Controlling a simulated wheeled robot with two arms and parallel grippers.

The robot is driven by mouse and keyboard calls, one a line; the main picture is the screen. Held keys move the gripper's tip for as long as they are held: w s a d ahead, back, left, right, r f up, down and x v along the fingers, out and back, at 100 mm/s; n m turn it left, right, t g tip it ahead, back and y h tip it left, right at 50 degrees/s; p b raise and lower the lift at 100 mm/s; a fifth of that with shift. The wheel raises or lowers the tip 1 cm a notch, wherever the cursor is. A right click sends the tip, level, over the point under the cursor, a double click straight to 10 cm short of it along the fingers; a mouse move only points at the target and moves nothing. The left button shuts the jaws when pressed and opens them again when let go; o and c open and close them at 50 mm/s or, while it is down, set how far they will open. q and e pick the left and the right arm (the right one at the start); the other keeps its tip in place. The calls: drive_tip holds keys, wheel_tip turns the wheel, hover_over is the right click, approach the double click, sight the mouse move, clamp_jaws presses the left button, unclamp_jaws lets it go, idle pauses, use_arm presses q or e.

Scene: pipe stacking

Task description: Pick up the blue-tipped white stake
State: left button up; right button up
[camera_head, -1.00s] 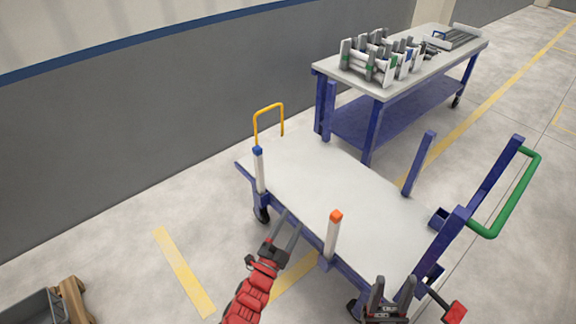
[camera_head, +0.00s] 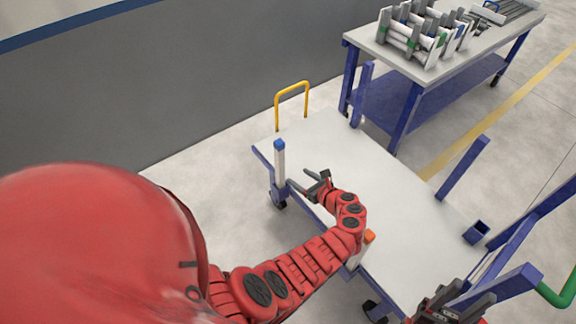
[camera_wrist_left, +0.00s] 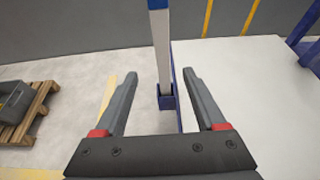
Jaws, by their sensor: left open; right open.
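The blue-tipped white stake (camera_head: 280,163) stands upright at the left corner of the cart (camera_head: 340,160). My left gripper (camera_head: 298,180) is open, just to the right of the stake, with its fingers pointing towards it. In the left wrist view the stake (camera_wrist_left: 161,50) rises from a blue socket, and my left gripper (camera_wrist_left: 158,95) has its fingers apart on either side of it in the picture. I cannot tell whether the stake is between the fingertips in depth. My right gripper (camera_head: 462,300) is open at the lower right and partly cut off.
An orange-tipped stake (camera_head: 366,245) stands at the cart's near edge, partly behind my left arm. A yellow handle (camera_head: 291,87) is at the cart's far end. A table (camera_head: 440,65) with stacked pipes stands behind. A pallet (camera_wrist_left: 30,115) lies on the floor at left.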

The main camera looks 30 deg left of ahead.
sight(282, 165)
use_arm(q)
drive_tip(key=b+x, duration=0.2)
drive_tip(key=x, duration=0.1)
drive_tip(key=b+x, duration=0.3)
drive_tip(key=x, duration=0.1)
drive_tip(key=b+x, duration=0.2)
drive_tip(key=x, duration=0.2)
drive_tip(key=shift+w+d+f, duration=0.25)
drive_tip(key=shift+f, duration=0.1)
drive_tip(key=shift+w+a+b, duration=0.15)
drive_tip(key=shift+a+b, duration=0.25)
drive_tip(key=b+x, duration=0.4)
drive_tip(key=x, duration=0.1)
drive_tip(key=shift+a+f+b, duration=0.2)
drive_tip(key=shift+f+b, duration=0.1)
drive_tip(key=shift+b, duration=0.05)
drive_tip(key=shift+w+a+r, duration=0.1)
drive_tip(key=shift+r, duration=0.15)
drive_tip(key=shift+c, duration=0.3)
clamp_jaws()
